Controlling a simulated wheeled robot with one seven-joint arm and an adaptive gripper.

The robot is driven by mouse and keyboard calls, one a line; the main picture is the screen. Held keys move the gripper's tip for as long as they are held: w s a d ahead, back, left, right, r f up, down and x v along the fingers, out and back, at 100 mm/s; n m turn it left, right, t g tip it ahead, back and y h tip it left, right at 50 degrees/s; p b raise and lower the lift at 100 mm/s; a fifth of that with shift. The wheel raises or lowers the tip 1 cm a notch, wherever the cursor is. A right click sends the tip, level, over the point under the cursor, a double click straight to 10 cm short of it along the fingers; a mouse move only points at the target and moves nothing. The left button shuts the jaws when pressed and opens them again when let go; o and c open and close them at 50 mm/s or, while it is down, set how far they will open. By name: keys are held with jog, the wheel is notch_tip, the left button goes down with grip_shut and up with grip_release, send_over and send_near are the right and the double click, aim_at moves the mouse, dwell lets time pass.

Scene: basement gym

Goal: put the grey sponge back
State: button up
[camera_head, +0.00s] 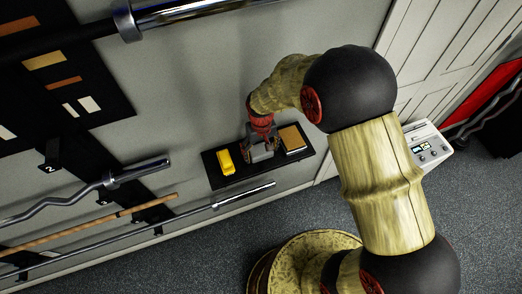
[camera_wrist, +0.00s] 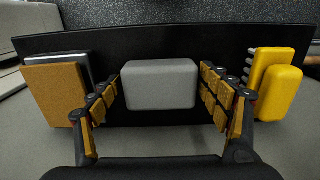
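The grey sponge (camera_wrist: 160,85) is a plain rounded block in the middle of the wrist view, over the black shelf (camera_wrist: 160,40). My gripper (camera_wrist: 162,75) is open, with one finger on each side of the sponge and narrow gaps showing. In the head view my gripper (camera_head: 262,148) is down at the wall shelf (camera_head: 262,173), and the grey sponge (camera_head: 261,154) shows partly between its fingers. The fingers hide its sides there. I cannot tell whether the sponge rests on the shelf.
A yellow brush-like item (camera_head: 226,162) sits left of my gripper on the shelf. A tan-faced block (camera_head: 292,138) sits close on its right. Metal bars (camera_head: 245,193) hang below and left of the shelf. A white device (camera_head: 428,147) stands right of my arm.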

jog(key=shift+o, duration=0.7)
jog(key=shift+r, duration=0.35)
notch_tip(320, 180, up, 12)
jog(key=p, duration=0.1)
notch_tip(320, 180, up, 7)
jog(key=t, duration=0.1)
send_over(261, 150)
jog(key=s+d, duration=0.1)
jog(key=d, duration=0.2)
jog(key=s+d+r+m+t, duration=0.25)
jog(key=s+d+r, duration=0.55)
jog(key=s+r, duration=0.4)
jog(key=s+d+r+t, duration=0.2)
jog(key=s+d+r, duration=0.1)
jog(key=s, duration=0.3)
jog(key=shift+s+r+m, duration=0.2)
jog(key=shift+s+m, duration=0.15)
jog(key=shift+s, duration=0.05)
jog(key=shift+d, duration=0.1)
